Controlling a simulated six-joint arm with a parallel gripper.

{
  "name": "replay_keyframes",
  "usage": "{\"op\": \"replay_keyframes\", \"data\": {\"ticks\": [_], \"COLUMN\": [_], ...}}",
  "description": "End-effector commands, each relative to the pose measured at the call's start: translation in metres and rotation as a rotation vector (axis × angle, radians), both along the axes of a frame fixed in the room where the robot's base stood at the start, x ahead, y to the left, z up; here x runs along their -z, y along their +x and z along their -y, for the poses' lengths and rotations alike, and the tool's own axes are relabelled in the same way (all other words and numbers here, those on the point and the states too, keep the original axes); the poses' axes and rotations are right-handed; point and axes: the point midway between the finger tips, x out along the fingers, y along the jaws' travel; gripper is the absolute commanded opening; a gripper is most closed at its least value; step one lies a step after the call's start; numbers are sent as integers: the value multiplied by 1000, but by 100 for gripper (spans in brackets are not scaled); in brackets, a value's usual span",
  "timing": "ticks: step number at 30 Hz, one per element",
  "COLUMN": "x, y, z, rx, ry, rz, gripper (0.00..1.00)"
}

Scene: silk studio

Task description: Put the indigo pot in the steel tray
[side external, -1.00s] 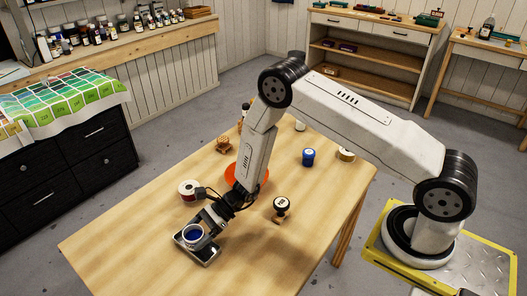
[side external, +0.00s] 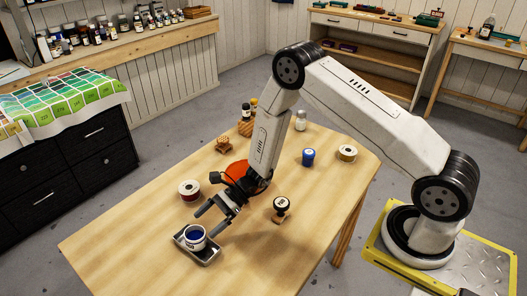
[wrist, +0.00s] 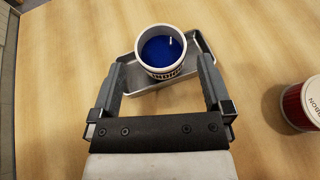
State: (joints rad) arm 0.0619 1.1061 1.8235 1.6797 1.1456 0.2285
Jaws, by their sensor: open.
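The indigo pot (side external: 194,235) is a white cup with dark blue contents, upright in the steel tray (side external: 208,258). In the wrist view the pot (wrist: 161,52) stands inside the grey metal tray (wrist: 202,48), and its blue surface shows from above. My gripper (side external: 213,221) is open and empty, just behind and above the pot in the side view. In the wrist view its two fingers (wrist: 160,75) are spread wide, with the pot beyond and between their tips, apart from them.
An orange dish (side external: 238,170) is partly behind my arm. The table's front is clear.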

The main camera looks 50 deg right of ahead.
Motion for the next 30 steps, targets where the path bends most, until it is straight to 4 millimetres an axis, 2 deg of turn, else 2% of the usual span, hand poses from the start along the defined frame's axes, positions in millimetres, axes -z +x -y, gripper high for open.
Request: {"op": "replay_keyframes", "data": {"ticks": [6,12,18,30], "x": [-15,-24,-27,-28], "y": [-9,-14,-17,-18], "z": [34,55,64,64], "rx": [3,1,0,-1], "ry": [0,0,0,0], "rz": [1,2,0,0], "gripper": [100,100,100,100]}}
